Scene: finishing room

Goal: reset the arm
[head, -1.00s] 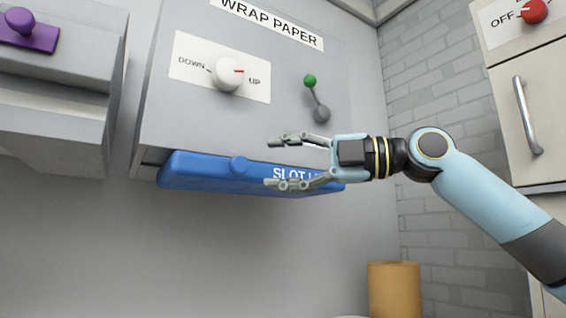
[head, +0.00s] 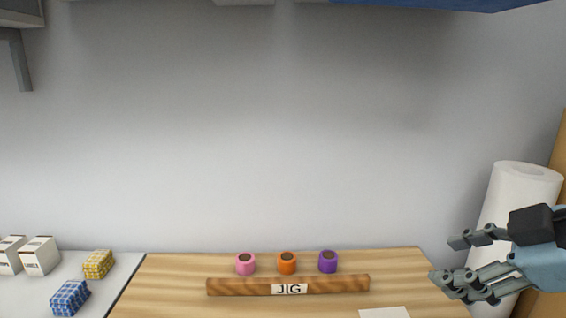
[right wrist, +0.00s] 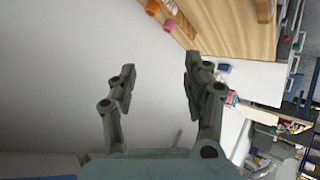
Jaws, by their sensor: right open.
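My right gripper (head: 455,260) is at the right edge of the head view, in front of a white paper roll. Its fingers are spread apart with nothing between them. In the right wrist view the two fingers (right wrist: 158,85) are also apart and empty, with the wall and the bench edge beyond them. My left gripper is in neither view.
A wooden bench (head: 170,290) holds a wooden bar labelled JIG (head: 240,287). Pink (head: 245,264), orange (head: 286,264) and purple (head: 328,262) spools stand behind it. The white roll (head: 510,200) stands at right. Yellow (head: 98,264) and blue (head: 70,298) wrapped boxes lie left.

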